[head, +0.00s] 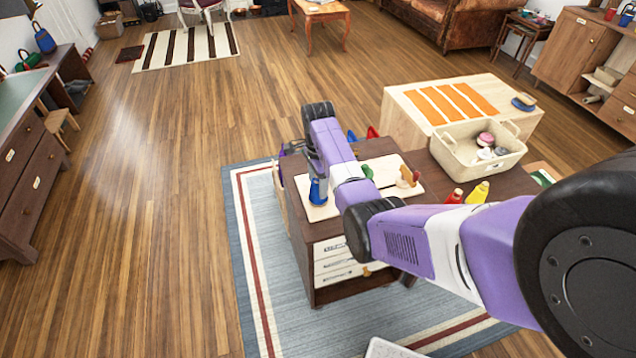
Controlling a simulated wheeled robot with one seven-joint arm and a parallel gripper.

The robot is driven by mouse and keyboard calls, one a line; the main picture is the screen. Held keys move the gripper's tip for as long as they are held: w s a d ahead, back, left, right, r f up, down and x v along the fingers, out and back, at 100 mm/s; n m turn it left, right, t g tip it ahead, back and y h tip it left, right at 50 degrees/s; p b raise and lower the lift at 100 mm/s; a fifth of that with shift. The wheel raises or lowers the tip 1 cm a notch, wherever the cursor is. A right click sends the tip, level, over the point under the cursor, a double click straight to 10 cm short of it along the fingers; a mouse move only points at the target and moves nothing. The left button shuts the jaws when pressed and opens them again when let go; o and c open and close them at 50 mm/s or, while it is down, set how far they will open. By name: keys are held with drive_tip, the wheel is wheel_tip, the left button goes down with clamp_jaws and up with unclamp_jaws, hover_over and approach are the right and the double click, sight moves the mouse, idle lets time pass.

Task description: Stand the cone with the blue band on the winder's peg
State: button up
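My gripper is mostly hidden behind my own purple and white arm, over the left side of a dark brown cabinet (318,270); its fingers cannot be made out. A blue upright object (318,190) stands on a cream board (325,212) on the cabinet top, left of my arm. I cannot tell whether it is the blue-banded cone. A green piece (367,172) shows just right of my arm, and a small brown-orange piece (407,179) stands at the board's right. The winder's peg cannot be told for certain. Blue (352,136) and red (372,132) tips show behind the board.
A red bottle (455,196) and a yellow bottle (478,192) stand to the right on the dark top. A cream bin (452,157) holds several items. A pale table (405,112) with orange stripes stands behind.

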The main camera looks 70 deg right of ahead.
drive_tip(key=shift+r, duration=0.1)
wheel_tip(320, 180, up, 8)
drive_tip(key=shift+f, duration=0.15)
idle(0.5)
idle(0.5)
